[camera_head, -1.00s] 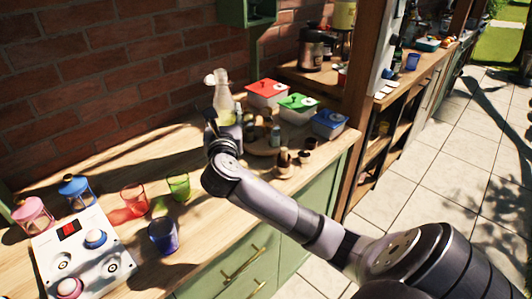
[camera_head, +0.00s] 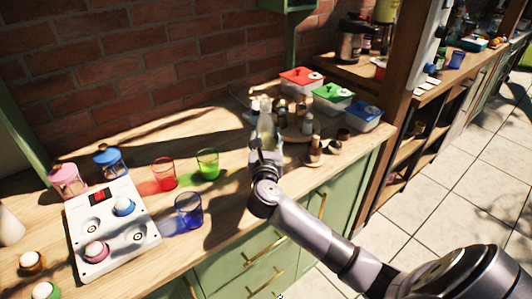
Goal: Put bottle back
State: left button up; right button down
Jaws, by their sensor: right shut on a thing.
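The bottle (camera_head: 266,127) is clear with pale yellowish contents and a whitish top. It stands about upright above the wooden counter, left of the lidded boxes. My right gripper (camera_head: 264,152) is shut on the bottle's lower part; its fingers partly hide it. I cannot tell whether the bottle's base touches the counter. A round wooden tray (camera_head: 292,137) with small bottles and jars lies just right of the bottle. My left gripper is not in view.
Boxes with red (camera_head: 301,77), green (camera_head: 333,92) and blue lids (camera_head: 364,110) stand behind right. Red (camera_head: 164,175), green (camera_head: 207,165) and blue glasses (camera_head: 188,212) stand left of my gripper. A white panel (camera_head: 110,228) lies farther left. Small wooden pieces (camera_head: 314,152) stand near the front edge.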

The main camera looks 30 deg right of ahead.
jog(key=shift+f+b, duration=0.4)
jog(key=shift+f, duration=1.7)
jog(key=shift+f, duration=0.15)
jog(key=c, duration=0.8)
grip_release()
jog(key=shift+s, duration=0.1)
jog(key=shift+c, duration=0.2)
jog(key=v, duration=1.2)
jog(key=shift+a, duration=0.1)
